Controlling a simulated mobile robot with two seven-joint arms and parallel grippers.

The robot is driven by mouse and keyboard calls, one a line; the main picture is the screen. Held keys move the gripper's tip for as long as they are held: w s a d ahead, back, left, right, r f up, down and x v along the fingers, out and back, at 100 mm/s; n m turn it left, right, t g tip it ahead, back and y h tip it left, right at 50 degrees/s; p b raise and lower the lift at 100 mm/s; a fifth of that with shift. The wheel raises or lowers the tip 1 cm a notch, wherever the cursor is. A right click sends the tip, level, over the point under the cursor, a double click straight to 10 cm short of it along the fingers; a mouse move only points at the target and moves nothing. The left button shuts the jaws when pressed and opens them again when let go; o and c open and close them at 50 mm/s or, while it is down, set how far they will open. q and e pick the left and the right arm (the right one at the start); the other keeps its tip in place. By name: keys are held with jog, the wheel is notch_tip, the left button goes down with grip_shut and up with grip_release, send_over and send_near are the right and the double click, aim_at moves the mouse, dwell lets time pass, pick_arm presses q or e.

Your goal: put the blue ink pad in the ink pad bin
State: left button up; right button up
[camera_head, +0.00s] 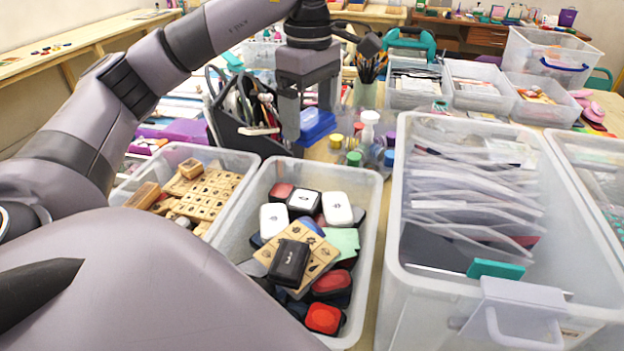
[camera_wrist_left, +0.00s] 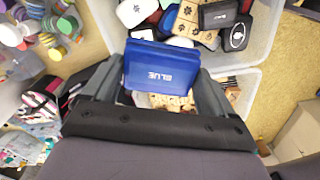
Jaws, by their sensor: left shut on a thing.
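The blue ink pad (camera_head: 316,125) is held between the fingers of my left gripper (camera_head: 304,118), above the table and beyond the far edge of the bins. In the left wrist view the blue ink pad (camera_wrist_left: 161,67) shows its "BLUE" label, with a finger on each side. The ink pad bin (camera_head: 371,215) is a clear plastic bin holding several black, red and white pads, a wooden stamp board and a green piece. The bin also shows in the left wrist view (camera_wrist_left: 262,45), ahead of the held pad. My right gripper is not seen.
A clear bin of wooden stamps (camera_head: 250,160) stands left of the ink pad bin. A tall clear bin of sheets (camera_head: 395,190) stands to its right. Several small colored bottles (camera_head: 369,130) and a black tool caddy (camera_head: 232,128) stand close to the gripper.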

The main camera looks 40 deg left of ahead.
pick_arm(q)
jog(key=b, duration=0.4)
send_over(310, 215)
notch_tip(310, 215, down, 8)
notch_tip(310, 215, down, 6)
jog(key=shift+r+b, duration=0.1)
jog(key=shift+b, duration=0.45)
jog(key=shift+f, duration=2.55)
jog(key=shift+f+b, duration=0.15)
jog(key=shift+b, duration=0.15)
jog(key=o, duration=0.8)
jog(key=shift+o, duration=0.2)
